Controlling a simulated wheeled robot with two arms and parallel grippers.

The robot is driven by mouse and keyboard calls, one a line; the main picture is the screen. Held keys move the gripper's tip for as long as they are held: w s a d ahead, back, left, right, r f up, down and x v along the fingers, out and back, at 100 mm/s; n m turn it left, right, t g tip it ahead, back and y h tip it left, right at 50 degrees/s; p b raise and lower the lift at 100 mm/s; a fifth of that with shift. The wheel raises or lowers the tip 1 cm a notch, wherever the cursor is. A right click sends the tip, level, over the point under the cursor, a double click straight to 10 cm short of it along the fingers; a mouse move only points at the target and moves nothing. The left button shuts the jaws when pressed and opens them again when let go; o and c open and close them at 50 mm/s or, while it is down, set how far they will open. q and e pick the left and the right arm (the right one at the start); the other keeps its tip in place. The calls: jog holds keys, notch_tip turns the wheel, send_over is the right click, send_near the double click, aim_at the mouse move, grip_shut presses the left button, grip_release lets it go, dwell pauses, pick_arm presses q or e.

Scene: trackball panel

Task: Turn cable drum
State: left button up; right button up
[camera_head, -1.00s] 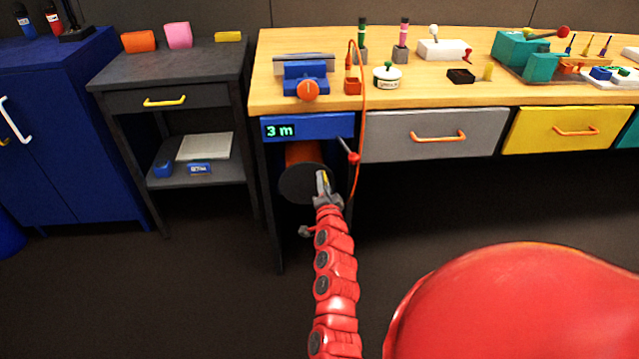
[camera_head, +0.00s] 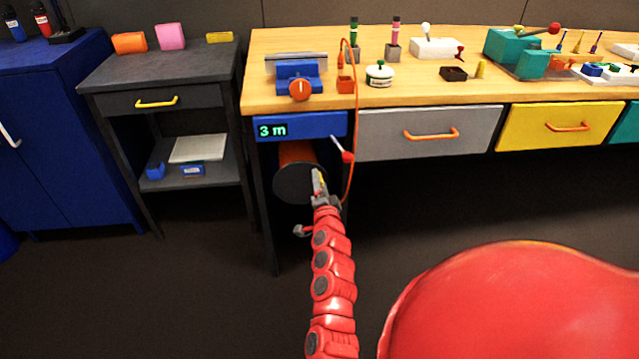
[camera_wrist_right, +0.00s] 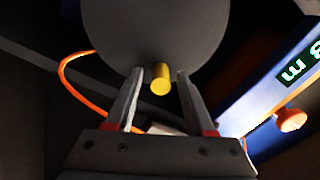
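The cable drum (camera_head: 290,184) hangs under the left end of the workbench, its dark round disc facing me. In the right wrist view the disc (camera_wrist_right: 155,30) fills the top, with a yellow handle peg (camera_wrist_right: 160,82) sticking out near its lower edge. My right gripper (camera_head: 319,180) is at the right part of the disc. In the wrist view its two fingers (camera_wrist_right: 159,74) stand apart on either side of the peg, with gaps showing. A blue display panel (camera_head: 300,127) above the drum reads "3 m". My left gripper is not in view.
An orange cable (camera_head: 354,150) loops down from the bench top, right of the drum. A red-tipped lever (camera_head: 346,156) juts out below the display. A table leg (camera_head: 265,215) stands left of the drum. A grey drawer (camera_head: 430,132) is to the right.

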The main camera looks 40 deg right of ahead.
jog(key=shift+a, duration=0.1)
jog(key=p+v, duration=0.2)
jog(key=v, duration=1.5)
jog(key=shift+s+p, duration=0.2)
jog(key=shift+p, duration=0.2)
